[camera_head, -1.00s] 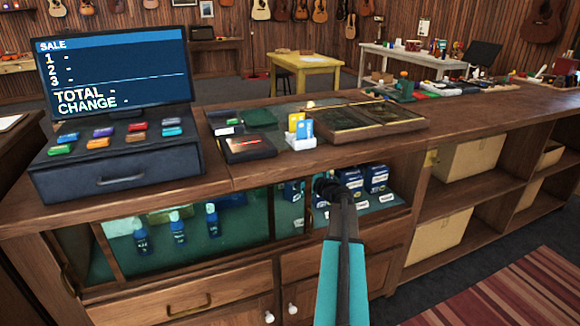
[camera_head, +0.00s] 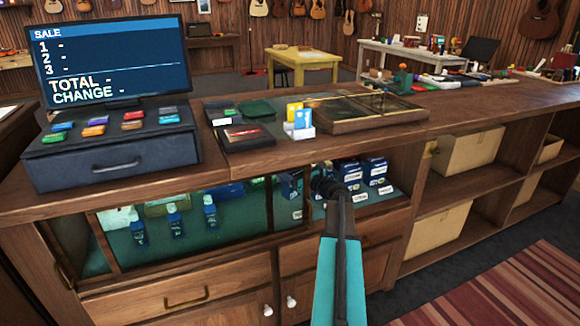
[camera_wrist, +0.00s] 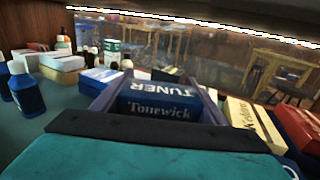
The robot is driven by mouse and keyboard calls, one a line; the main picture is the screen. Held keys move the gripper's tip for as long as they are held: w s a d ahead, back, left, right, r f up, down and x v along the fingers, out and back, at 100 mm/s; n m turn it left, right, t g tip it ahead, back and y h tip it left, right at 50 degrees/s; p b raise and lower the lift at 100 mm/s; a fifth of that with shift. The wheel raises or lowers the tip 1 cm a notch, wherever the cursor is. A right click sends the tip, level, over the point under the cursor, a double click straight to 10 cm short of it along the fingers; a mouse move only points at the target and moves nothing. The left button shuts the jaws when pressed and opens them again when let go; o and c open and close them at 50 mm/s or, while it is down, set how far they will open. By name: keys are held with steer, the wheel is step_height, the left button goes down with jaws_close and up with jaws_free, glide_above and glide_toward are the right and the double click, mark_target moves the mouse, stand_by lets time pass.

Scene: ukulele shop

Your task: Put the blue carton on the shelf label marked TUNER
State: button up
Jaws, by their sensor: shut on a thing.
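The blue carton (camera_wrist: 158,105) is between the fingers of my gripper (camera_wrist: 160,88) in the wrist view. Its faces carry the words TUNER and Tonewick. In the head view my gripper (camera_head: 326,184) reaches into the open right part of the glass-fronted counter case, and my arm hides most of the held carton. Small white shelf labels (camera_head: 385,190) lie along the front of the green shelf (camera_head: 398,196). Their print is too small for me to tell which reads TUNER. Whether the carton touches the shelf cannot be told.
Blue-and-white cartons (camera_head: 375,171) stand just right of my gripper. Blue bottles (camera_head: 173,221) stand behind glass to the left. In the wrist view a cream box (camera_wrist: 250,125) and a red box (camera_wrist: 300,128) are close on the right. The wooden countertop (camera_head: 230,172) is overhead.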

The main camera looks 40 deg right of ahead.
steer(key=shift+f+b, duration=1.2)
steer(key=shift+f, duration=0.6)
steer(key=shift+f, duration=0.6)
steer(key=o, duration=1.3)
steer(key=shift+s, duration=0.1)
steer(key=shift+s, duration=0.1)
